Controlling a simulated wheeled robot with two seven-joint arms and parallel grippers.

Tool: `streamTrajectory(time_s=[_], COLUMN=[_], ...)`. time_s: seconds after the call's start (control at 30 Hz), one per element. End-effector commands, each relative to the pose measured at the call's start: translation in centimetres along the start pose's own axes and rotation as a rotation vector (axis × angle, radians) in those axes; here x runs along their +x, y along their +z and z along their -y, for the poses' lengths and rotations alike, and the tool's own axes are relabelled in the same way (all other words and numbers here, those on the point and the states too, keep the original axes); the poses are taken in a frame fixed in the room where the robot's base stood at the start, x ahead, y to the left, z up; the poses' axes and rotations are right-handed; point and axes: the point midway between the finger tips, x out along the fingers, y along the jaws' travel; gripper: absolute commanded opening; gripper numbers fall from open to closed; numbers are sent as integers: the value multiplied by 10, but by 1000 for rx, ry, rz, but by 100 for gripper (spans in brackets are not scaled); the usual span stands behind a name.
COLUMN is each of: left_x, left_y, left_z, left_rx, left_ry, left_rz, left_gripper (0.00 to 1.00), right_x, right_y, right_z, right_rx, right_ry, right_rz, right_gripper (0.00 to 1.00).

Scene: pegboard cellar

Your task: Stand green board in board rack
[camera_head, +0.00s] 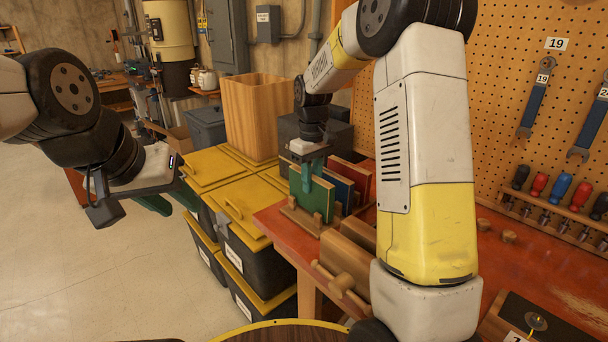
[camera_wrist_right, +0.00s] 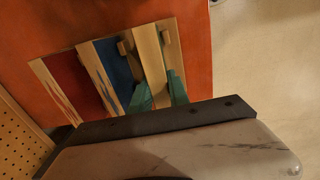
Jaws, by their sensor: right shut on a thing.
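The green board (camera_head: 322,200) is upright at the near end of the wooden board rack (camera_head: 296,217), in line with the other boards. Its pale edge (camera_wrist_right: 149,62) shows in the right wrist view. My right gripper (camera_head: 311,182) is shut on its upper part from above; the green fingers (camera_wrist_right: 159,92) lie on either side of it. The lower edge is at the rack, but I cannot tell if it is fully seated. A blue board (camera_head: 345,186) and a red board (camera_head: 358,172) stand behind it. My left gripper (camera_head: 168,201) is open and empty, over the floor.
The rack stands on the red-orange workbench (camera_head: 270,220). A wooden stand (camera_head: 345,262) is nearer on the bench, beside my right arm. Black bins with yellow lids (camera_head: 243,203) stand left of the bench. A pegboard (camera_head: 510,110) with tools rises at right.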

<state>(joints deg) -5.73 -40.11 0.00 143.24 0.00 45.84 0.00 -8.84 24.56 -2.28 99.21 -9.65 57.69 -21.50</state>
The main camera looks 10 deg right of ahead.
Motion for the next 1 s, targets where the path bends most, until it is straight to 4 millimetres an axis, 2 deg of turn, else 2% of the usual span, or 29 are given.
streamTrajectory(time_s=[0.4, 0.7, 0.73, 0.83, 0.87, 1.0], left_x=[0, 0, 0, 0, 0, 0], left_y=[0, 0, 0, 0, 0, 0], left_z=[0, 0, 0, 0, 0, 0], left_rx=[0, 0, 0, 0, 0, 0], left_ry=[0, 0, 0, 0, 0, 0], left_rz=[0, 0, 0, 0, 0, 0], left_gripper=[36, 36, 36, 36, 36, 36], right_x=[17, 19, 19, 19, 19, 19], right_y=[0, 0, 0, 0, 0, 0], right_z=[0, 0, 0, 0, 0, 0], right_rx=[0, 0, 0, 0, 0, 0], right_ry=[0, 0, 0, 0, 0, 0], right_rz=[0, 0, 0, 0, 0, 0], right_gripper=[0, 0, 24, 43, 47, 47])
